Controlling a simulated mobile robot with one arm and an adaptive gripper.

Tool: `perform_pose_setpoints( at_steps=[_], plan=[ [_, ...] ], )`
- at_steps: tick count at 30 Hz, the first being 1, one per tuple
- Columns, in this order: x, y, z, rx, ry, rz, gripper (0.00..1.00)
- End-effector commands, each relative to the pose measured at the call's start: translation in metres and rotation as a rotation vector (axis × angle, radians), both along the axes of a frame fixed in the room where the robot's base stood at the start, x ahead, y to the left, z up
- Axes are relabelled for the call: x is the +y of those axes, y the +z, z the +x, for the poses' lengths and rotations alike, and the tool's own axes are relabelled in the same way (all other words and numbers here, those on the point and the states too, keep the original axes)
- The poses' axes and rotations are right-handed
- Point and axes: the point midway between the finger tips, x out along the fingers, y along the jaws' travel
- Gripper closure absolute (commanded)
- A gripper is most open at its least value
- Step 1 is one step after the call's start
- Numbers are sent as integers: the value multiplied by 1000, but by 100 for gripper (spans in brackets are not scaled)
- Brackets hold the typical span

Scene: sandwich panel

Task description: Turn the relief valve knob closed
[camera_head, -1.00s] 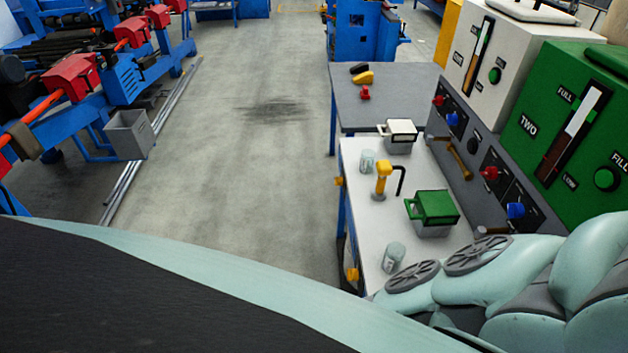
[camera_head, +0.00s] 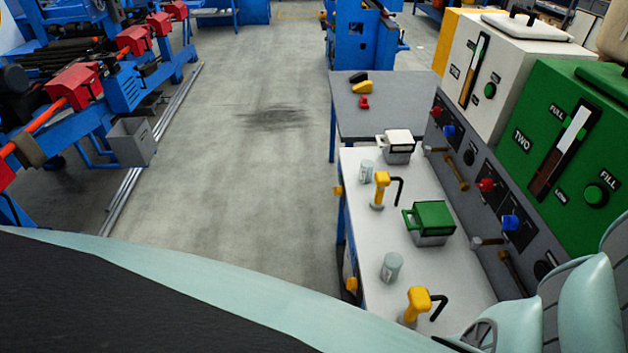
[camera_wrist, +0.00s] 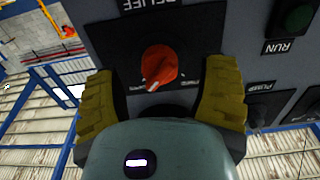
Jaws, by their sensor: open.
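The relief valve knob (camera_wrist: 160,64) is an orange-red round knob with a pale pointer line. It sits on a dark plate (camera_wrist: 205,25) whose upside-down label reads RELIEF, in the wrist view. The pointer line aims down and to the left in the picture. My gripper (camera_wrist: 160,95) is open, with one yellow-padded finger on each side below the knob. The knob lies between and ahead of the fingers, and I see no contact. The head view does not show the gripper or this knob; my arm (camera_head: 580,300) fills its lower right corner.
In the wrist view a dark green RUN button (camera_wrist: 293,15) and a PUMP plate (camera_wrist: 270,100) lie right of the knob. The head view shows a white bench (camera_head: 385,235) with a green box (camera_head: 433,217), yellow-handled tools and a green tank (camera_head: 560,150). Open floor lies left.

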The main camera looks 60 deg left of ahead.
Motion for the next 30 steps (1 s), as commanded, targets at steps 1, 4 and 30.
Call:
perform_pose_setpoints(
  at_steps=[1,4,30],
  plan=[
    [-4,2,5,0,-1,0,29],
    [-7,1,11,1,-1,1,29],
    [-9,-1,15,1,0,0,71]
  ],
)
